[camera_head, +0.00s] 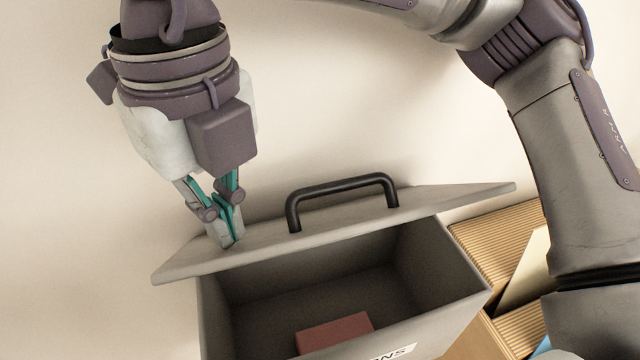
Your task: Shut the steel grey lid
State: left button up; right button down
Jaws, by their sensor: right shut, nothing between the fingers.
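A grey box (450,298) stands at the lower middle, with its grey lid (345,222) raised and tilted open at the back. A black handle (342,187) stands on the lid's upper face. My right gripper (229,240) is shut and empty, pointing down at the left part of the lid. Its fingertips overlap the lid in the picture; I cannot tell whether they touch it. The left gripper is not in view.
A reddish block (334,333) lies inside the box. Ribbed cardboard boxes (508,240) stand close on the right. A plain pale wall (60,200) is behind, and the area left of the box is clear.

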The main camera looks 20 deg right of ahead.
aim_at(229, 252)
jog(key=shift+s+f+b, duration=0.5)
jog(key=shift+f+b, duration=0.1)
jog(key=shift+b, duration=0.15)
jog(key=shift+s+f+b, duration=0.5)
jog(key=shift+s+b, duration=0.25)
jog(key=shift+f, duration=0.1)
jog(key=shift+s+f+b, duration=0.5)
jog(key=shift+f+b, duration=0.2)
jog(key=shift+b, duration=0.3)
jog(key=shift+s+f+b, duration=0.5)
jog(key=shift+f+b, duration=0.05)
jog(key=shift+b, duration=0.1)
